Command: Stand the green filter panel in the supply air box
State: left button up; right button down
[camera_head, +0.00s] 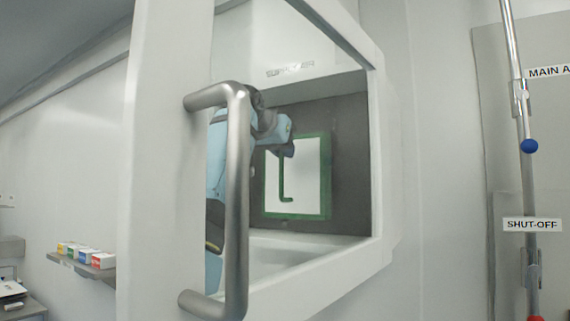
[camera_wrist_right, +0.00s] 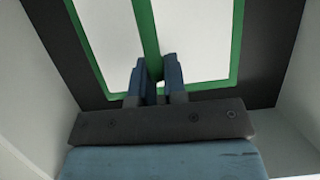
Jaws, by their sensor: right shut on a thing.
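The green filter panel (camera_head: 309,177), a green frame around a white face with a green bar handle (camera_head: 282,182), stands upright inside the supply air box (camera_head: 382,170), against its dark back. My right gripper (camera_head: 284,150) reaches into the box at the panel's upper left and is shut on the handle. In the right wrist view the fingers (camera_wrist_right: 158,88) close around the green handle (camera_wrist_right: 148,32), with the white face (camera_wrist_right: 200,35) behind. Whether the panel is fully seated cannot be told. My left gripper is not in view.
A large grey metal handle (camera_head: 239,200) on a white upright panel stands close in front, hiding part of my right arm. A shelf with small coloured boxes (camera_head: 85,255) is at lower left. A pipe with a blue knob (camera_head: 529,146) and a SHUT-OFF label (camera_head: 532,224) is at right.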

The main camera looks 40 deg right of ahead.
notch_tip(320, 180, down, 3)
jog(key=shift+r, duration=0.15)
jog(key=shift+d+f+p, duration=0.3)
jog(key=shift+d+f, duration=0.05)
jog(key=shift+f, duration=0.15)
jog(key=shift+a+f, duration=0.1)
jog(key=shift+f, duration=0.05)
jog(key=c, duration=1.2)
grip_release()
jog(key=shift+o, duration=0.2)
